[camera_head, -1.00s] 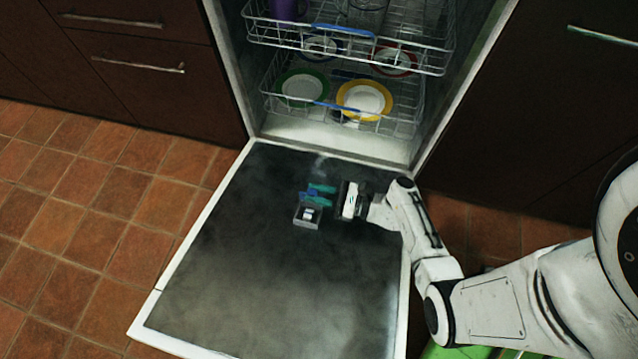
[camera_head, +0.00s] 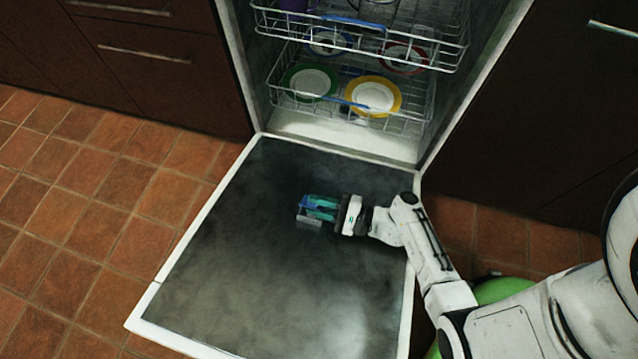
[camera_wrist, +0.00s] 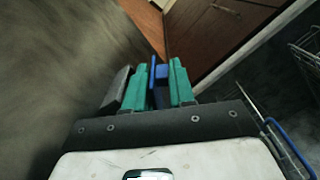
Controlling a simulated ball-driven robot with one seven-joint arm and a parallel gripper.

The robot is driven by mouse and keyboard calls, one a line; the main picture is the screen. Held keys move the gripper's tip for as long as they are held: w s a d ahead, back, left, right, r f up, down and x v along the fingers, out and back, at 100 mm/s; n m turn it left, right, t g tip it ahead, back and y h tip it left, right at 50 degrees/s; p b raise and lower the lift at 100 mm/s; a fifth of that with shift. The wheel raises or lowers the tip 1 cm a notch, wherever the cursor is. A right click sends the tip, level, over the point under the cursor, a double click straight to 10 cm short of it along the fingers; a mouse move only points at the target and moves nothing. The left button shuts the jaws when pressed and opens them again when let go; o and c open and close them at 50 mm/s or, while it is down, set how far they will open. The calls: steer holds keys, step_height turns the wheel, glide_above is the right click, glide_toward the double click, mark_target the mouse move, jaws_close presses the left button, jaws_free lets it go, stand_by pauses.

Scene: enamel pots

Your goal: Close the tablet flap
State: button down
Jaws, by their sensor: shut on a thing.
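The grey tablet compartment (camera_head: 309,221) is on the inner face of the open dishwasher door (camera_head: 250,290). It also shows in the wrist view (camera_wrist: 115,90), left of the fingers. My gripper (camera_head: 312,206) comes in from the right, low over the door, with its teal fingers over the far side of the compartment. They are shut on a blue piece, which looks like the tablet flap (camera_wrist: 159,74); it shows between the fingers in the wrist view. The fingers hide most of the compartment's inside, and I cannot see the tablet.
The dishwasher's lower rack (camera_head: 350,110) holds several plates, with an upper rack (camera_head: 380,35) above it. Both racks are inside the machine. The near part of the door is clear. Brown cabinets (camera_head: 150,70) stand on both sides, above a tiled floor (camera_head: 80,215).

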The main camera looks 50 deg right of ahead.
stand_by(0.3)
steer(key=c, duration=1.2)
jaws_free()
steer(key=shift+d, duration=0.1)
steer(key=shift+o, duration=0.6)
